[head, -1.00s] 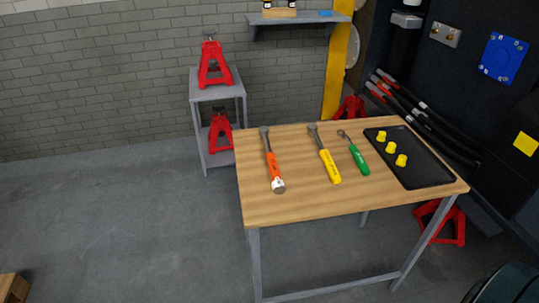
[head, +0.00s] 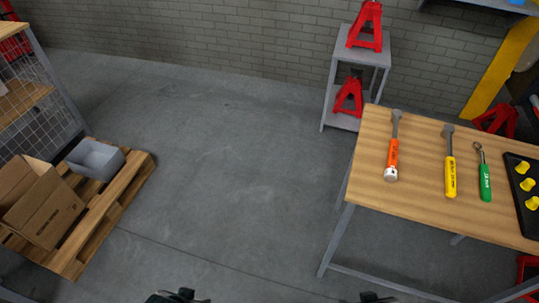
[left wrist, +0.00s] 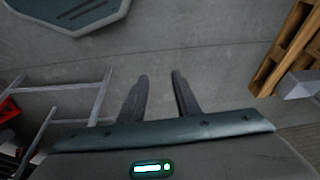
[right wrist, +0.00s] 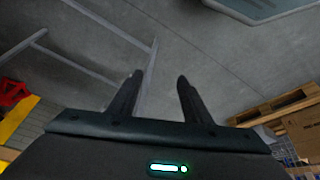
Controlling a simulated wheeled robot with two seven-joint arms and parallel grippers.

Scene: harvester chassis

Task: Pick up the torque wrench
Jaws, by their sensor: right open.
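Three long-handled tools lie side by side on a wooden-topped table (head: 425,195) in the head view. One has an orange handle (head: 393,152), one a yellow handle (head: 450,176) and one a green handle (head: 485,182). Their labels are too small to read, so I cannot tell which is the torque wrench. My left gripper (left wrist: 161,85) is open and empty over the floor in the left wrist view. My right gripper (right wrist: 158,85) is open and empty too. Both show only slightly at the bottom of the head view, well apart from the tools.
A black tray (head: 514,178) with yellow parts sits at the table's right. A grey shelf stand (head: 343,80) with red jack stands is behind the table. A pallet (head: 92,228) with a cardboard box (head: 40,205) and a grey bin (head: 95,160) lies left. The floor between is clear.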

